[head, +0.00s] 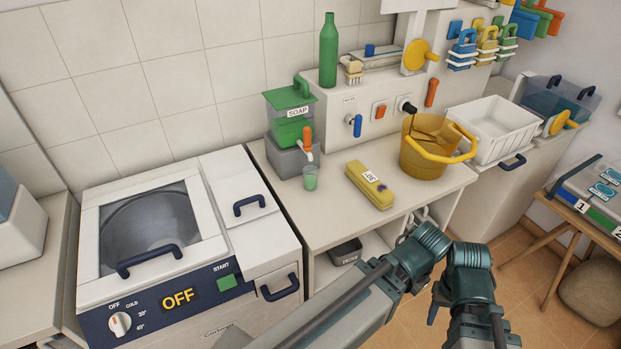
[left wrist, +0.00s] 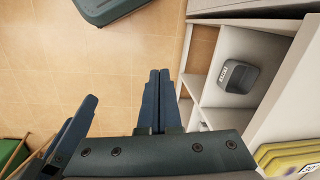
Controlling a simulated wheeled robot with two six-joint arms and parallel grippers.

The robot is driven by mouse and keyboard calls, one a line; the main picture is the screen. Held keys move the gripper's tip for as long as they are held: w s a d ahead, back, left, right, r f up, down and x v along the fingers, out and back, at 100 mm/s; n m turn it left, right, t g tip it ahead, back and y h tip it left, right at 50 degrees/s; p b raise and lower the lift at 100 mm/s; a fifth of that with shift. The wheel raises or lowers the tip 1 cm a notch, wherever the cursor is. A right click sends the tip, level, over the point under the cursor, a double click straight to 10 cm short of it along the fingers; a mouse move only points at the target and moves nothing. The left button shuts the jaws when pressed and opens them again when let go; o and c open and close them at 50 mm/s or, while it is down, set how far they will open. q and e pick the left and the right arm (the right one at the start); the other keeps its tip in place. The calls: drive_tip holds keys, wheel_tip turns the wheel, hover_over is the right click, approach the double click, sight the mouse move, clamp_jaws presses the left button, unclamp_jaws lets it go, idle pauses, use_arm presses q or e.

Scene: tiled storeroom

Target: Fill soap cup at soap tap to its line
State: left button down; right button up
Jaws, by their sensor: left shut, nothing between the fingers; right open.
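The soap dispenser (head: 290,104) is a translucent green tank labelled SOAP, on a grey block at the back of the counter. Its soap tap (head: 307,141) has an upright orange handle and a pale spout. The small clear soap cup (head: 310,178) stands upright on the counter below the spout and looks green inside. Its line is too small to make out. My right gripper (head: 437,302) is open, low in front of the counter, away from the cup. My left gripper (left wrist: 159,74) is shut and empty in the left wrist view, above the floor beside the shelf.
A yellow sponge (head: 369,186) lies right of the cup, with a yellow bucket (head: 424,160) beyond it. A green bottle (head: 328,50) stands on the ledge. A washer (head: 165,250) reading OFF stands left. A grey bin (left wrist: 238,76) sits in the shelf. The counter before the cup is clear.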

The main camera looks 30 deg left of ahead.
use_arm(q)
drive_tip(key=c, duration=1.4)
unclamp_jaws()
drive_tip(key=o, duration=0.7)
drive_tip(key=w+a+r+n+p, duration=0.2)
drive_tip(key=w+a+r+p, duration=0.1)
drive_tip(key=w+r+p, duration=0.3)
drive_tip(key=w+a+r+n+p, duration=0.2)
drive_tip(key=w+a+r+p, duration=0.1)
drive_tip(key=a, duration=0.1)
drive_tip(key=w+a+r+n+p, duration=0.2)
drive_tip(key=w+a+r+p, duration=0.2)
drive_tip(key=w+a+r+n+p, duration=0.2)
drive_tip(key=w+a+r+p, duration=0.2)
drive_tip(key=shift+w+a+h, duration=0.1)
drive_tip(key=shift+a+h, duration=0.25)
drive_tip(key=shift+h, duration=0.05)
drive_tip(key=w+a+r+n+p, duration=0.2)
drive_tip(key=a+r+p, duration=0.2)
drive_tip(key=a, duration=0.4)
drive_tip(key=w+a+r+n+p, duration=0.2)
drive_tip(key=a+r+n+p, duration=0.1)
drive_tip(key=a, duration=0.5)
drive_tip(key=w+a+r+n+p, duration=0.2)
drive_tip(key=a+r+p, duration=0.4)
drive_tip(key=a, duration=0.3)
drive_tip(key=shift+w+n, duration=0.4)
drive_tip(key=shift+w, duration=0.2)
drive_tip(key=shift+f, duration=0.15)
